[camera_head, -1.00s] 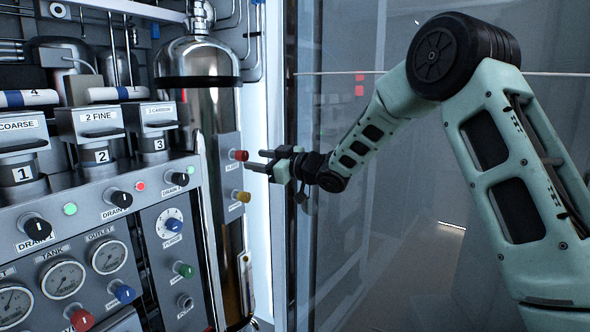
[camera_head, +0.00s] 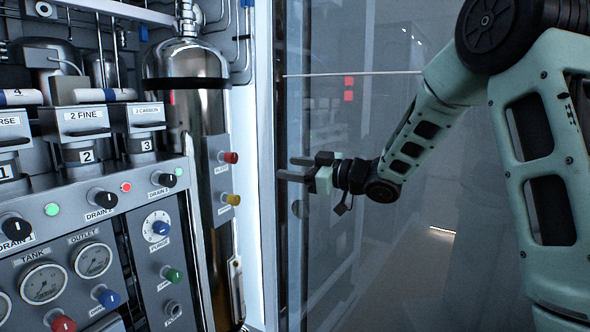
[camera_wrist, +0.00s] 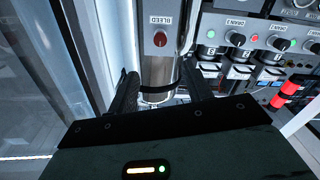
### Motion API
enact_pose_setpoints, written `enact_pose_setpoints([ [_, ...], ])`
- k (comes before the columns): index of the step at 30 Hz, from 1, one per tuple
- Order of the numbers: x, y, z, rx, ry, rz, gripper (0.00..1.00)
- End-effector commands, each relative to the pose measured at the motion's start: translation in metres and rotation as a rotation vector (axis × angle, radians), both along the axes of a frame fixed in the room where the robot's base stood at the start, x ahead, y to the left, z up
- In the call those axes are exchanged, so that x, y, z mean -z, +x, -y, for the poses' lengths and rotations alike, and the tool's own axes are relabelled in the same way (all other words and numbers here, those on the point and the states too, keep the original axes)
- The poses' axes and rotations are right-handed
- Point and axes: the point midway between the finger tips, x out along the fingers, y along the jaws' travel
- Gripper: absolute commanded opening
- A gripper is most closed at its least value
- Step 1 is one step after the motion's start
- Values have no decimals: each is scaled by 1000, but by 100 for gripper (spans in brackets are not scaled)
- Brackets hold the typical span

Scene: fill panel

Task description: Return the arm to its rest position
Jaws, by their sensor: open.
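My gripper (camera_head: 300,168) is open and empty in the head view, its two dark fingers pointing left toward the panel. It is in front of the glass at the right, apart from the red knob (camera_head: 229,157) and the yellow knob (camera_head: 232,199) on the steel cylinder's plate. My pale green arm reaches in from the right, bent at a raised elbow. In the wrist view, my gripper (camera_wrist: 160,85) shows its two fingers spread, with nothing between them but the distant cylinder. The red knob (camera_wrist: 160,39) labelled BLEED lies beyond the fingertips.
The fill panel (camera_head: 90,225) with gauges, drain knobs and filter housings fills the left. A tall steel cylinder (camera_head: 190,70) stands beside it. A bright vertical frame edge (camera_head: 259,120) and a glass pane (camera_head: 330,250) lie to the right. Several red and black parts show at right in the wrist view.

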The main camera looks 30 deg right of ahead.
Motion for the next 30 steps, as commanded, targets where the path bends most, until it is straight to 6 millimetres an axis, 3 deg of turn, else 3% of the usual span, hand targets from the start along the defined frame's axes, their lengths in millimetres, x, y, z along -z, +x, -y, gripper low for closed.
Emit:
enact_pose_setpoints([
  [10,1,1,-7,12,-6,-16,50],
  [14,8,-1,-38,71,-41,-103,50],
  [17,25,-14,-73,138,-92,-236,50],
  [20,48,-44,-107,195,-159,-404,50],
  [23,74,-91,-136,227,-243,-588,50],
  [27,108,-180,-166,234,-384,-858,50],
  [30,125,-247,-176,219,-490,-1034,50],
])
